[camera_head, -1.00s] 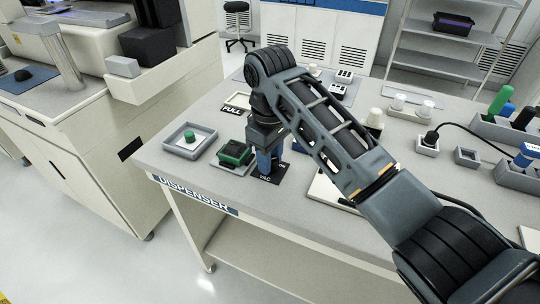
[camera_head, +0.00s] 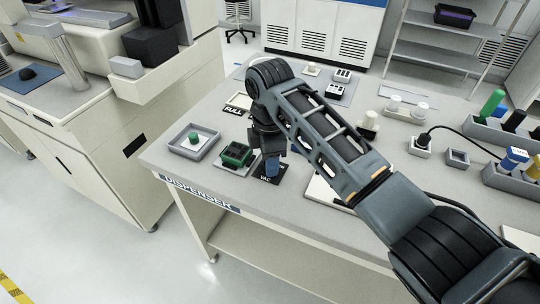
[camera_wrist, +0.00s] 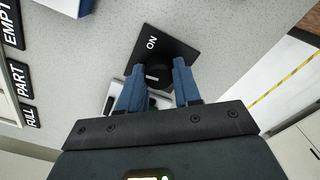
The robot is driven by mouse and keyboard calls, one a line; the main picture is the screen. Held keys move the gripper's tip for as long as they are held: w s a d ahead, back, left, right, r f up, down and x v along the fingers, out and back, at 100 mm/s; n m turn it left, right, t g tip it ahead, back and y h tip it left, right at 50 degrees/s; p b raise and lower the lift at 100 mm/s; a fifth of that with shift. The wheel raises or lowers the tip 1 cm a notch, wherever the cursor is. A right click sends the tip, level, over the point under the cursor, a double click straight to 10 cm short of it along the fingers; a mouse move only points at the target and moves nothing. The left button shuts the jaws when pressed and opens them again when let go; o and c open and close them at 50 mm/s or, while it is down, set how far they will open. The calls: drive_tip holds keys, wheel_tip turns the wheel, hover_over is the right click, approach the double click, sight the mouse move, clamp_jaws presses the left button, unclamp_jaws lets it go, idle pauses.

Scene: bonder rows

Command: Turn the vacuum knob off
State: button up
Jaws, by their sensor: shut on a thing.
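The vacuum knob (camera_wrist: 158,76) is a round black knob on a black square plate (camera_wrist: 172,46) with white "ON" lettering in the wrist view. The same plate (camera_head: 267,180) shows "VAC" at its front in the head view. My gripper (camera_wrist: 158,68) has its blue fingers on either side of the knob and is shut on it. In the head view my gripper (camera_head: 272,164) points down at the plate and hides the knob.
Left of the plate stand a green block on a grey base (camera_head: 237,156) and a grey tray (camera_head: 193,141) with a green knobbed piece. A "FULL" label (camera_head: 234,110) lies behind. A white board (camera_head: 325,192) is on the right. The bench front edge is close.

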drive_tip(key=n, duration=0.3)
drive_tip(key=shift+r+n+p, duration=0.1)
drive_tip(key=shift+n+p, duration=0.2)
drive_tip(key=shift+n, duration=1.9)
drive_tip(key=o, duration=1.1)
drive_tip(key=shift+s, duration=0.1)
drive_tip(key=shift+c, duration=0.2)
wheel_tip(320, 180, up, 8)
drive_tip(key=shift+f+b, duration=0.15)
drive_tip(key=shift+b, duration=0.15)
